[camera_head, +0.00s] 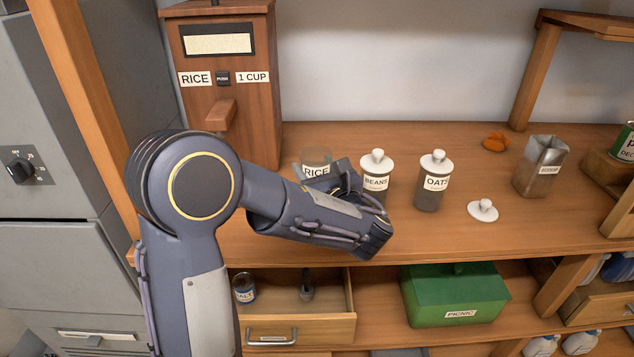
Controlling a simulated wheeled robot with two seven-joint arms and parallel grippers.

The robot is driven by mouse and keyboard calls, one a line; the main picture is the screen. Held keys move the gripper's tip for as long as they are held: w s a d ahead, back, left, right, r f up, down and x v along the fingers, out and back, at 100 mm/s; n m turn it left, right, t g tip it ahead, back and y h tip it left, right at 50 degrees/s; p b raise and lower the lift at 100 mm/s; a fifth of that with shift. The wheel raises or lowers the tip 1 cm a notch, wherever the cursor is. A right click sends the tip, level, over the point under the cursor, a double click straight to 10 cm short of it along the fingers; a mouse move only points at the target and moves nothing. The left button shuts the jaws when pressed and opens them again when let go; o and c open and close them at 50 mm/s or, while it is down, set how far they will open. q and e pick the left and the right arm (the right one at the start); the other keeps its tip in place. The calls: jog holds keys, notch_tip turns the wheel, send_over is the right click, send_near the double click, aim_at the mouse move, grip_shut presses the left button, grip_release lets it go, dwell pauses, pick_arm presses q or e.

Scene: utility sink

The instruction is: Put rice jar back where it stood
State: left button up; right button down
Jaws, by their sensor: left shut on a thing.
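The rice jar (315,169) is a clear glass jar with a RICE label and no lid on it. It is at the wooden counter, left of the beans jar (376,176). My left gripper (338,180) is shut on the rice jar from its right side. The gripper and forearm hide the jar's lower part, so I cannot tell whether it touches the counter. A white knobbed lid (483,210) lies loose on the counter, right of the oats jar (434,182). My right gripper is not in view.
The wooden rice dispenser (228,100) stands at the back left. A metal scoop (540,165) and a small orange item (496,142) are to the right. Below the counter, an open drawer (300,328) juts out beside a green picnic box (455,295).

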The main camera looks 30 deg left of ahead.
pick_arm(q)
jog(key=f, duration=0.1)
jog(key=w+f, duration=0.1)
jog(key=f, duration=0.1)
jog(key=shift+a+f, duration=0.15)
jog(key=shift+f, duration=0.05)
jog(key=shift+s+f, duration=0.1)
jog(key=shift+f, duration=0.2)
jog(key=shift+f, duration=0.1)
jog(key=o, duration=0.7)
jog(key=shift+f, duration=0.15)
jog(key=o, duration=0.4)
jog(key=shift+o, duration=0.2)
jog(key=shift+r, duration=0.3)
jog(key=b+v, duration=0.1)
jog(key=v, duration=1.1)
jog(key=shift+f, duration=0.1)
